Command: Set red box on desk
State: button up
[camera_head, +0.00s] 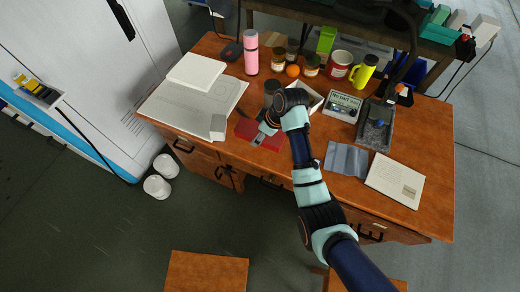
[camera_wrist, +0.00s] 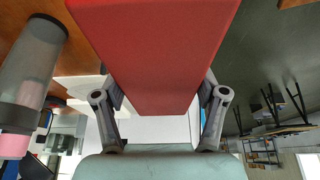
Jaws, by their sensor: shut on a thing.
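The red box (camera_head: 246,134) is at the front edge of the wooden desk (camera_head: 432,205), left of the desk's middle in the head view. In the wrist view the red box (camera_wrist: 155,50) fills the upper middle, between the two fingers of my gripper (camera_wrist: 160,95). I cannot tell whether the box touches the desk top or is held just above it.
A small grey-white block (camera_head: 218,127) stands just left of the red box. A pink bottle (camera_head: 251,53), jars, a red mug (camera_head: 339,64) and a yellow flask (camera_head: 363,71) line the back. A blue-grey cloth (camera_head: 346,159) and white box (camera_head: 395,181) lie right.

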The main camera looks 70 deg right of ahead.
aim_at(257, 150)
notch_tip(257, 150, down, 10)
jog(key=b, duration=0.2)
jog(key=shift+f+b, duration=0.15)
jog(key=shift+b, duration=0.15)
jog(key=o, duration=1.4)
jog(key=p+v, duration=0.4)
jog(key=v, duration=0.8)
